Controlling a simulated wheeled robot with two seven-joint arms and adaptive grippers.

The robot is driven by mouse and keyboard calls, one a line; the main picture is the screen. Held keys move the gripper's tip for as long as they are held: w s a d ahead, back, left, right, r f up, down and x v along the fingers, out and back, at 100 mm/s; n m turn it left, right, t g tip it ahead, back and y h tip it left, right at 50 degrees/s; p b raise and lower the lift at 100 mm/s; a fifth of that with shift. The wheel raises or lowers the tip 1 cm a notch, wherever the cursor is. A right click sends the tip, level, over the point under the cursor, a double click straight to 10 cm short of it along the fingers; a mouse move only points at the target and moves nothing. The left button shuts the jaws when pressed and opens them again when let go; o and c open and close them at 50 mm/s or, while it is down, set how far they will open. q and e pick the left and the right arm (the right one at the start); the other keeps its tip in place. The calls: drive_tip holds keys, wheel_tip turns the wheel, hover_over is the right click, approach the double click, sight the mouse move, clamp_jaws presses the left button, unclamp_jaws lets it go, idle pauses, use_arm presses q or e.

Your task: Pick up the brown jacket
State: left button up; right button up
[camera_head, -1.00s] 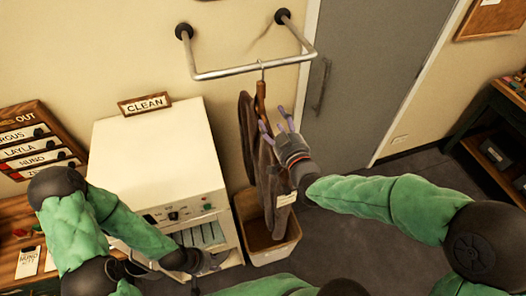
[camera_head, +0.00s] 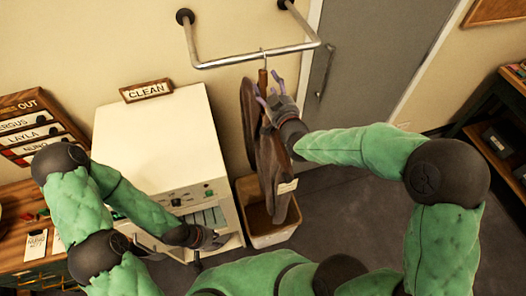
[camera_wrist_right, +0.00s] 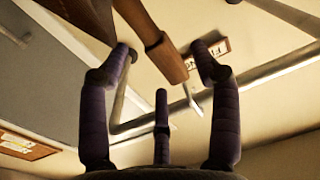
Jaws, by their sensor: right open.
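The brown jacket (camera_head: 266,160) hangs from a wooden hanger (camera_head: 263,80) on the metal wall rail (camera_head: 255,57), with a pale tag (camera_head: 287,187) low on its front. My right gripper (camera_head: 272,99) is at the jacket's upper right, just below the rail. In the right wrist view the open fingers (camera_wrist_right: 162,75) are spread on both sides of the wooden hanger (camera_wrist_right: 170,62), which shows between and beyond them. I cannot tell whether they touch it. My left gripper (camera_head: 205,240) hangs low before the white machine; its jaw state is unclear.
A beige bin (camera_head: 268,238) is on the floor under the jacket. A grey door (camera_head: 375,70) is behind on the right. A desk with a name board (camera_head: 30,135) is at the left.

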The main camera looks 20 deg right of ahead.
sight(267, 80)
drive_tip(key=shift+w+a+p, duration=0.15)
drive_tip(key=shift+w+p, duration=0.35)
drive_tip(key=shift+w, duration=1.35)
clamp_jaws()
drive_tip(key=shift+w+r, duration=0.1)
drive_tip(key=shift+r, duration=0.2)
